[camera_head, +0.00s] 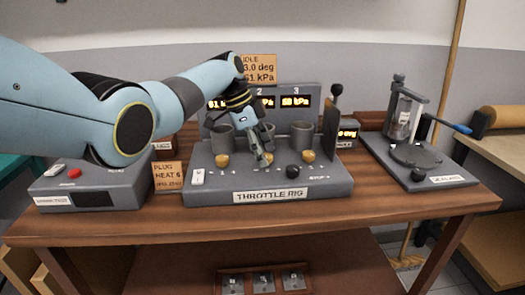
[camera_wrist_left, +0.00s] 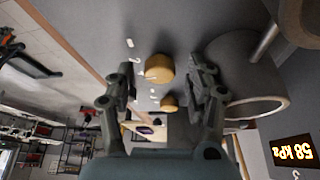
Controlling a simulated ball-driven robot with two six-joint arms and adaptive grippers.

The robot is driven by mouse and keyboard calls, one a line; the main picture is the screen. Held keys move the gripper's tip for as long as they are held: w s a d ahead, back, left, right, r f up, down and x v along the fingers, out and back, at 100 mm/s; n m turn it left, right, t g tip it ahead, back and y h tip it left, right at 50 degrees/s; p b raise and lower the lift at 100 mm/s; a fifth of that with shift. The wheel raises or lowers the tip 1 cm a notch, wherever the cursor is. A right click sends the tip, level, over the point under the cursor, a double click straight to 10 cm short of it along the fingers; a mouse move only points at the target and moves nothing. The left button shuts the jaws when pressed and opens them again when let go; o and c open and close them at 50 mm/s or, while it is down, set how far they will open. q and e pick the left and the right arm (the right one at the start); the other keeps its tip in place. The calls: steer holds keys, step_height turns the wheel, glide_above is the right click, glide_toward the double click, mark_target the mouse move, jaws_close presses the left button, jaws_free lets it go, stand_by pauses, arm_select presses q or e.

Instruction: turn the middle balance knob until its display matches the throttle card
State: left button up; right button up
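The throttle rig (camera_head: 270,182) stands mid-table with three grey cups, numbered displays and yellow knobs. My left gripper (camera_head: 263,160) reaches down at the middle knob, which it mostly hides in the head view. In the left wrist view, a yellow knob (camera_wrist_left: 159,68) sits between the open fingers (camera_wrist_left: 164,72), with gaps on both sides. The throttle card (camera_head: 262,68) behind reads IDLE, 3.0 deg, 61 kPa, partly covered by my arm. The middle display (camera_head: 267,103) is partly hidden, its number unreadable. A display in the wrist view (camera_wrist_left: 292,150) reads 58 kPa. My right gripper is out of view.
The left knob (camera_head: 222,160) and right knob (camera_head: 308,156) flank the middle one. A black knob (camera_head: 293,171) and an upright lever (camera_head: 332,125) are on the right. A grey box with a red button (camera_head: 74,173) stands left, a press-like device (camera_head: 416,155) right.

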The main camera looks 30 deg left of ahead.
arm_select(q)
steer(key=shift+r, duration=0.1)
steer(key=v, duration=1.1)
steer(key=shift+a+r, duration=0.2)
steer(key=shift+r, duration=0.15)
